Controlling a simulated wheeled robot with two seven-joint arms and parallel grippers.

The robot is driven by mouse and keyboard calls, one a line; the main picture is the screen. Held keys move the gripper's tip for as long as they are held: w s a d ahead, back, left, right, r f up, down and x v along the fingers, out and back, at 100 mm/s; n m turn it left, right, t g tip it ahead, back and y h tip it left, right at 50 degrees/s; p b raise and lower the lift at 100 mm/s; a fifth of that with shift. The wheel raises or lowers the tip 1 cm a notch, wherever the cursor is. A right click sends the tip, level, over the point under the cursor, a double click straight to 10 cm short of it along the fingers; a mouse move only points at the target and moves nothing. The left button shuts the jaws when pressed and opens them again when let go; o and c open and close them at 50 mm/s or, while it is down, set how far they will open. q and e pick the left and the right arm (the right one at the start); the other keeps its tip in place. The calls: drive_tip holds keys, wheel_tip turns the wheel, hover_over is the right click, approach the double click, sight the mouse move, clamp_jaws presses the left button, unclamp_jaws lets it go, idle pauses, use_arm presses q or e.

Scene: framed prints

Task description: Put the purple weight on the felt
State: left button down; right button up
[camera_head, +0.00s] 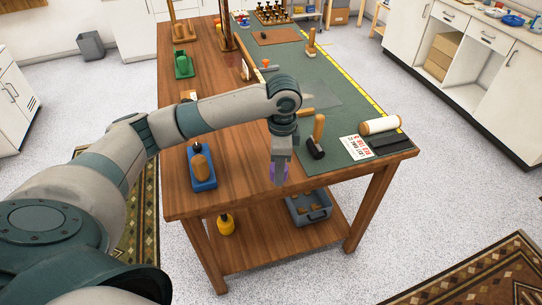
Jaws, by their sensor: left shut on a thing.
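My left gripper (280,172) comes in from the left and points down at the near edge of the wooden table. It is shut on the purple weight (279,167), which shows only in part between the fingers. Whether the weight touches the tabletop is hard to tell. A dark grey flat piece (391,141), possibly the felt, lies at the table's near right corner, to the right of the gripper. My right gripper is not in view.
A green mat (345,112) with a yellow edge covers the table's right side. A blue wooden-handled tool (202,180) is left.

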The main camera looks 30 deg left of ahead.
use_arm(q)
drive_tip(key=s+d+f+n, duration=0.3)
drive_tip(key=d+n, duration=0.5)
drive_tip(key=n, duration=0.3)
drive_tip(key=shift+s+f+n, duration=0.3)
drive_tip(key=shift+n, duration=0.1)
drive_tip(key=shift+w+d, duration=0.1)
